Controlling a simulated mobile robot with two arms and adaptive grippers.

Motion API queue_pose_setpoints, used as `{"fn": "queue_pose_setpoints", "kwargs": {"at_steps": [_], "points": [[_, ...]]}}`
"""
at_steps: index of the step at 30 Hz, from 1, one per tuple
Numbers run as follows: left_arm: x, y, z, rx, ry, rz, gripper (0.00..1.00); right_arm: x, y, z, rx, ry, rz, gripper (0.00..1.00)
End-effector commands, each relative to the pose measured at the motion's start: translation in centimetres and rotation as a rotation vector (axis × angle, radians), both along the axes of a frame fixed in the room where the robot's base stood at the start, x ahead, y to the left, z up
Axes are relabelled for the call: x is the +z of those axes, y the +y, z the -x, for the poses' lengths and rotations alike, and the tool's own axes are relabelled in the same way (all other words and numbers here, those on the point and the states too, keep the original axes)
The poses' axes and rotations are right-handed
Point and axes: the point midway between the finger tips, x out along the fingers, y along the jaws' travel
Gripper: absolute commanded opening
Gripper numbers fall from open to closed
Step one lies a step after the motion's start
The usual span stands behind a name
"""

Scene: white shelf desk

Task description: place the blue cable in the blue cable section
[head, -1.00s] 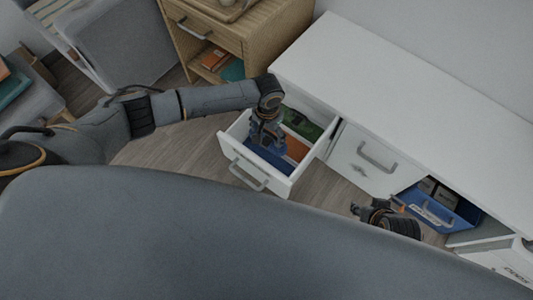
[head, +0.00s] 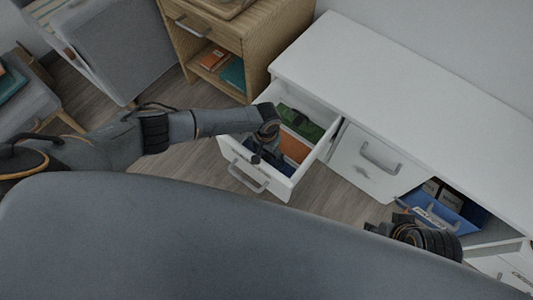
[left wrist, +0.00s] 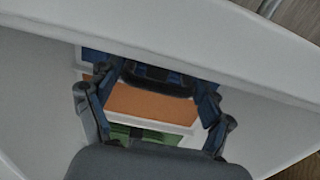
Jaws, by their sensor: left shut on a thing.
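An open white drawer (head: 281,187) holds coloured sections: green (head: 300,123) at the back, orange (head: 294,147) in the middle, and blue toward the front, mostly hidden by my left gripper in the head view. The blue section (left wrist: 95,55) shows in part in the left wrist view. My left gripper (head: 258,158) is inside the drawer over its front part. In the left wrist view its fingers are shut on a dark, blue-black thing (left wrist: 158,77), which looks like the blue cable; its shape is partly hidden. My right gripper (head: 385,229) is low at the right; its fingers are unclear.
A white desk top (head: 400,95) overhangs the drawer's back right. A closed white drawer (head: 372,165) is beside it. A blue bin (head: 435,213) with dark boxes is farther right. A wooden cabinet (head: 225,45) stands behind. Floor is clear left of the drawer.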

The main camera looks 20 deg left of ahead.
Motion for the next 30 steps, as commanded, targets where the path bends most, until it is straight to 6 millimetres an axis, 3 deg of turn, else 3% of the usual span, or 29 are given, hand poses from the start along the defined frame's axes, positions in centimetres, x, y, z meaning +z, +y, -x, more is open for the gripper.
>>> {"fn": "queue_pose_setpoints", "kwargs": {"at_steps": [14,15,17,30], "points": [[-0.82,0.02,-0.06,0.0,-0.001,0.0,0.46,-0.28,0.15,-0.59,0.002,-0.026,-0.005,0.4],[-0.79,0.04,-0.04,0.0,-0.001,-0.001,0.86,-0.23,0.16,-0.66,0.002,-0.03,-0.006,0.4],[-0.78,0.04,-0.04,0.0,-0.001,-0.001,0.98,-0.22,0.17,-0.65,0.002,-0.029,-0.006,0.4],[-0.56,0.05,-0.07,0.0,-0.001,-0.001,1.0,-0.15,0.16,-0.51,0.003,-0.023,-0.004,0.4]]}}
